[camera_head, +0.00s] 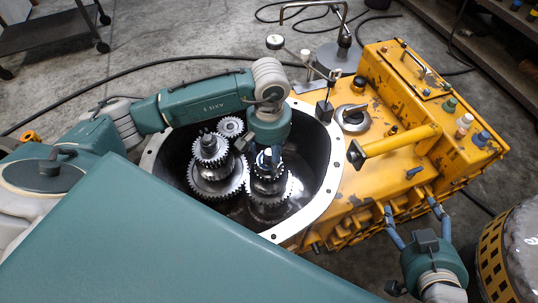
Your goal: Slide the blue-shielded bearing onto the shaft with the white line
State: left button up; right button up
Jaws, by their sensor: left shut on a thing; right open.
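My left gripper (268,158) reaches down into the open housing, over the top of the right-hand gear shaft (269,186). It is shut on a small part with some blue showing, which looks like the blue-shielded bearing (266,160). The fingers and wrist hide most of this part, so I cannot tell whether it is around the shaft or just above it. A second gear shaft (211,150) stands to its left. I cannot make out a white line on either shaft. My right gripper (411,207) is open and empty beside the yellow casing's front side.
The yellow transmission casing (390,180) has a pale housing rim (325,205) around the gears. A small gear (230,127) stands at the back inside. A yellow handle-like bar (400,141) rises on top. A yellow-banded drum (492,255) stands at lower right.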

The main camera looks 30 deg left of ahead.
pick_arm(q)
jog(key=shift+f, duration=0.1)
jog(key=o, duration=1.5)
pick_arm(e)
jog(key=shift+w+a+r, duration=0.1)
jog(key=shift+w+r, duration=0.25)
jog(key=shift+r, duration=0.05)
pick_arm(q)
jog(key=o, duration=0.5)
jog(key=shift+c, duration=0.2)
pick_arm(e)
jog(key=shift+s+f, duration=0.1)
